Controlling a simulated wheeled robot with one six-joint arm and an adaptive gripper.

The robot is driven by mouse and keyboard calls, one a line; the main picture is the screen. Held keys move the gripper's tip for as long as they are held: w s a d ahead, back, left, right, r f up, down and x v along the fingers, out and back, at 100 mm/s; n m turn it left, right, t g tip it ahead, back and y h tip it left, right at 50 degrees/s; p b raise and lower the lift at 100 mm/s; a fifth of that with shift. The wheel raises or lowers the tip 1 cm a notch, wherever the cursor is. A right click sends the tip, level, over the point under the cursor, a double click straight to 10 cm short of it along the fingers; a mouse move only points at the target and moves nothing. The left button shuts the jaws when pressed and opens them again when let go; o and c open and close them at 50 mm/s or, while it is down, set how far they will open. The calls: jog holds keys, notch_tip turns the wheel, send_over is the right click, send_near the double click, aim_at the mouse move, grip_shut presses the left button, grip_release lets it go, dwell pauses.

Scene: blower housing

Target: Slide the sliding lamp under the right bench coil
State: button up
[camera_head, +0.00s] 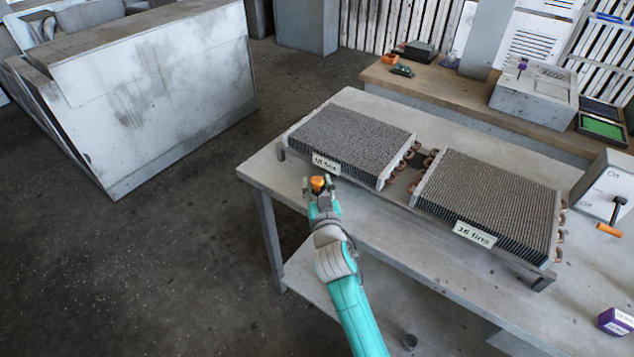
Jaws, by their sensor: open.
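The right bench coil (490,200) is a grey finned block with copper bends at its ends and a label that seems to read "16 fins". The left coil (352,143) stands beside it with its own label. An orange knob (318,182), which may be part of the sliding lamp, shows at the left coil's front left corner. My gripper (320,188) is open with its fingers around or right beside this knob; I cannot tell if they touch it. The rest of the lamp is not clearly visible.
Both coils sit on a rail frame on the grey bench (400,237). A purple box (615,322) lies at the right front, and a grey switch box (604,188) with an orange-tipped lever stands at the right. The bench's front strip is mostly clear.

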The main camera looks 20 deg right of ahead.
jog(key=shift+w, duration=0.45)
grip_shut()
jog(key=shift+s+d, duration=0.1)
